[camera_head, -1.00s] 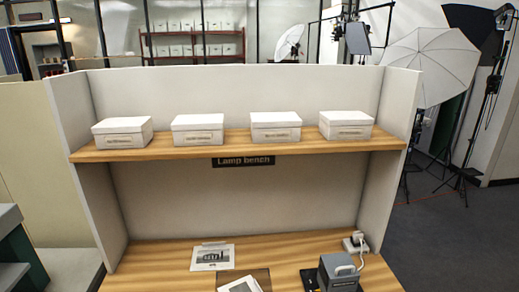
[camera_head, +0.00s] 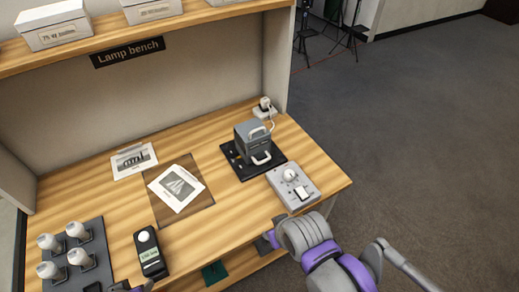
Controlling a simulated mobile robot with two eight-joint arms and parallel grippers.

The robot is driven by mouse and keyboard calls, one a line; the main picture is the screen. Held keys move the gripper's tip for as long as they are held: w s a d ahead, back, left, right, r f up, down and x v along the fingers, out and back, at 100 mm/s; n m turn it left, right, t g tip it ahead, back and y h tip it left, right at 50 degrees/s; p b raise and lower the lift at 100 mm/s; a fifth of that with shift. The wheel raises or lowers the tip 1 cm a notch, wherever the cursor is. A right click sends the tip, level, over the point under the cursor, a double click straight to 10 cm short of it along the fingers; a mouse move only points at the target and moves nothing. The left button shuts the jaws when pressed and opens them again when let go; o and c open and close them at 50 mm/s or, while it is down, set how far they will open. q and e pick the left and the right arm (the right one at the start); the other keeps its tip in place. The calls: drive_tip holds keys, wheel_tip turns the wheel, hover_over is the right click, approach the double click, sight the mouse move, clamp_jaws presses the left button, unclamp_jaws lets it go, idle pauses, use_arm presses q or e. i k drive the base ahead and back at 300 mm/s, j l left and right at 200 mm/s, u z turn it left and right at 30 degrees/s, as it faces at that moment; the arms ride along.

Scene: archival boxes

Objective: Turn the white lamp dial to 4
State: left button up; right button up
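The white lamp dial (camera_head: 290,175) is a round knob on top of a light grey control box (camera_head: 280,187) at the right front of the bench. A white switch (camera_head: 301,193) sits on the same box, nearer me. The dial's numbers and pointer are too small to read. Part of my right arm shows just in front of the box, below the bench edge and apart from the dial; its fingers cannot be made out. A small dark and purple part of my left arm shows at the bottom edge; its finger state cannot be told.
A grey lamp housing with a handle (camera_head: 252,139) stands on a black mat behind the box. A white plug (camera_head: 263,106) sits behind it. Prints (camera_head: 176,188), a black meter (camera_head: 150,254) and a tray of bulbs (camera_head: 96,222) lie left. Bare wood lies between meter and box.

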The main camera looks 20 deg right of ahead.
sight(289, 176)
drive_tip(key=z, duration=1.35)
